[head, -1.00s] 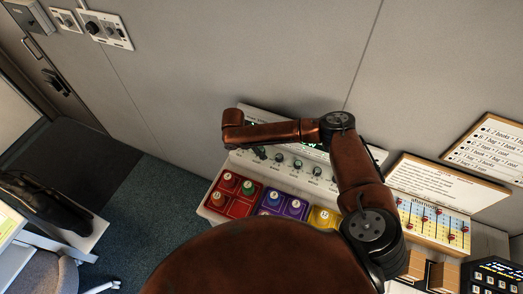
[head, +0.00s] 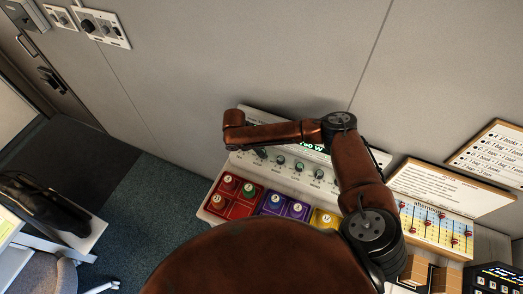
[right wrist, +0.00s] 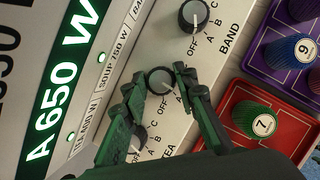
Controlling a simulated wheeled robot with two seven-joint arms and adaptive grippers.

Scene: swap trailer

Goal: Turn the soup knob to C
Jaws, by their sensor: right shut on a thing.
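The soup knob (right wrist: 160,80) is a round, light-topped knob on the white panel, between the knobs marked TEA and BAND in the right wrist view. The two dark green fingers of my right gripper (right wrist: 157,86) are closed around its sides. OFF and A show beside it; its other marks are hidden by a finger, and its pointer is hard to make out. The lit green display (right wrist: 66,85) reads "A 650 W"; its left part is cut off. In the head view my right arm hangs over the left part of the panel (head: 232,160). My left gripper is not in view.
The band knob (right wrist: 194,16) and tea knob (right wrist: 137,136) sit close on either side. Red (head: 241,208) and purple (head: 268,211) trays with numbered round pieces lie in front of the panel. A slider board (head: 440,220) stands right of my arm.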

